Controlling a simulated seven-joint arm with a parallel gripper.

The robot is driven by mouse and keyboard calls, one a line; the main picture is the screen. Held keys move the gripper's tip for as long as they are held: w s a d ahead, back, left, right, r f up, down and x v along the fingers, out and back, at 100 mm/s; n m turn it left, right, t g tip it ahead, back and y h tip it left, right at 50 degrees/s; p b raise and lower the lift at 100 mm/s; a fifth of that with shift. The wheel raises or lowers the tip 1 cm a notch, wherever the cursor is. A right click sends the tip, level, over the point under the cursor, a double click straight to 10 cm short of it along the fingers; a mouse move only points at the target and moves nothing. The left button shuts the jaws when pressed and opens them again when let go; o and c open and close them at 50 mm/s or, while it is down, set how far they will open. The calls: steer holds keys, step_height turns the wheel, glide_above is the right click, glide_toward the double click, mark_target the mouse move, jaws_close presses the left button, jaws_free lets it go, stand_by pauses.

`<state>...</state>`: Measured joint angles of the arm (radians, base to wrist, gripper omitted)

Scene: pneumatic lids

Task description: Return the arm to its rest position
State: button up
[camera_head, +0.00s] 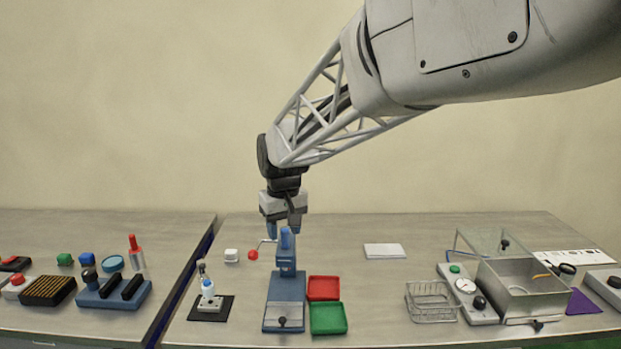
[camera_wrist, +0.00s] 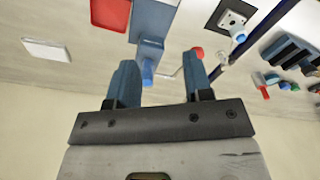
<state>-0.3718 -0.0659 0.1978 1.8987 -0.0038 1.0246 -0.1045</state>
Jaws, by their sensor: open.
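My arm reaches in from the upper right in the head view, and my gripper (camera_head: 285,228) points down above the blue press (camera_head: 285,290). Its two blue fingers (camera_wrist: 160,80) are apart with nothing between them in the wrist view. The press's blue top (camera_head: 286,238) is close to the fingertips in the head view; I cannot tell the exact gap. A crank with a red knob (camera_head: 253,255) sticks out to the left of the press, and the knob also shows in the wrist view (camera_wrist: 197,53).
A red tray (camera_head: 323,282) and a green tray (camera_head: 328,332) lie right of the press. A small fixture (camera_head: 208,303) stands on a black plate to the left. A wire basket (camera_head: 432,315) and metal box (camera_head: 520,305) stand at right. A white pad (camera_head: 384,251) lies behind.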

steer(key=s+d+r+m, duration=0.1)
steer(key=s+d+m, duration=0.2)
steer(key=s+d, duration=1.35)
steer(key=s+d+f+m, duration=0.1)
steer(key=s+d, duration=0.3)
steer(key=s, duration=0.4)
steer(key=s+d+f+m+t, duration=0.1)
steer(key=s+d+f, duration=0.3)
steer(key=s, duration=0.4)
steer(key=shift+m+t+h, duration=0.3)
